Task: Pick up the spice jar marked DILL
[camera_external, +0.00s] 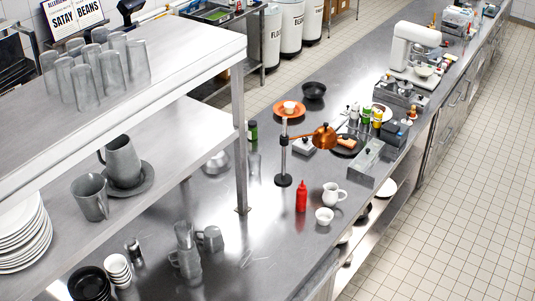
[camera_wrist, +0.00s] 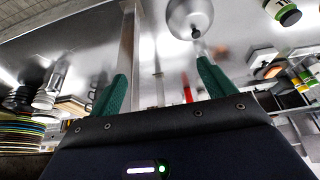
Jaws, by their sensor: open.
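Several small spice jars (camera_external: 366,116) with green, yellow and white parts stand in a group right of the copper lamp in the external view. A separate dark green jar (camera_external: 253,130) stands behind the shelf post. In the wrist view, a jar with a green band (camera_wrist: 289,15) is at the top right, and small jars (camera_wrist: 305,76) show at the right edge. I cannot read DILL on any of them. My gripper (camera_wrist: 162,70) has its two green fingers spread, with no object held between them. I cannot make it out in the external view.
A copper lamp (camera_external: 325,136) on a stand, a red bottle (camera_external: 301,196), a white jug (camera_external: 333,194) and a grey box (camera_external: 366,161) stand on the steel counter. A two-level shelf (camera_external: 180,135) with mugs and plates overhangs the left. The counter's front middle has bare room.

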